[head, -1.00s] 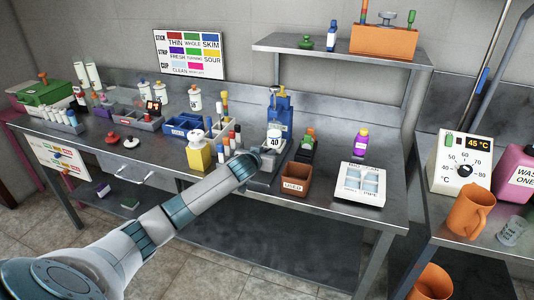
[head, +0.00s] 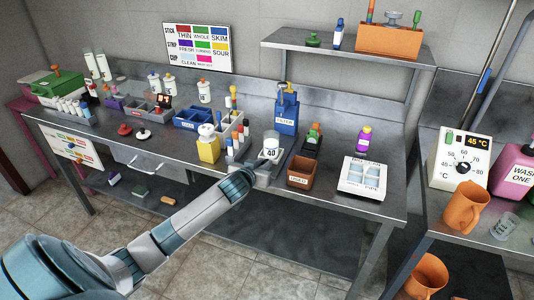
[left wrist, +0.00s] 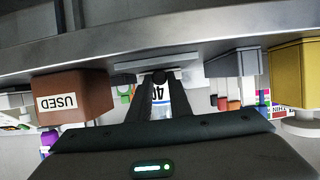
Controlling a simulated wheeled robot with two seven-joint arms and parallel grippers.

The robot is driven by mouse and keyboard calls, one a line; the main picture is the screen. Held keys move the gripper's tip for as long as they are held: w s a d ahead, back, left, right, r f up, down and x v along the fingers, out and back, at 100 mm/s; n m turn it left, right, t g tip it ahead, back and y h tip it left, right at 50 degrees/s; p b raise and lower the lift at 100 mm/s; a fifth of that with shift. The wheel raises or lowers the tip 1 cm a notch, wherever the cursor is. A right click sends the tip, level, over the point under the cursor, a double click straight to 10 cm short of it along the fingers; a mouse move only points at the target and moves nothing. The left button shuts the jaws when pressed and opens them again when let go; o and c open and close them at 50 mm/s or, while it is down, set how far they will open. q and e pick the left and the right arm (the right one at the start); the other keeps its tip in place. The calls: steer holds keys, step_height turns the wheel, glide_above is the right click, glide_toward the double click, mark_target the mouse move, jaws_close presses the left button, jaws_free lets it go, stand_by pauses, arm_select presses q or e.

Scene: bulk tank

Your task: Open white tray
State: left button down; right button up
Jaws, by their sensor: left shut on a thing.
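My left gripper (head: 251,172) is at the tray's front. In the left wrist view, the fingers of my left gripper (left wrist: 161,82) are shut on a dark knob at the front of the tray (left wrist: 130,66). The beaker's label (left wrist: 159,92) shows between the fingers. My forearm and hand hide part of the tray's left side in the head view. My right gripper is not in view.
The bench's front edge is close.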

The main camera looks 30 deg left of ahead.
arm_select(q)
steer(key=shift+s+d, duration=0.15)
steer(key=shift+s, duration=0.45)
steer(key=c, duration=1.7)
jaws_free()
steer(key=shift+o, duration=0.2)
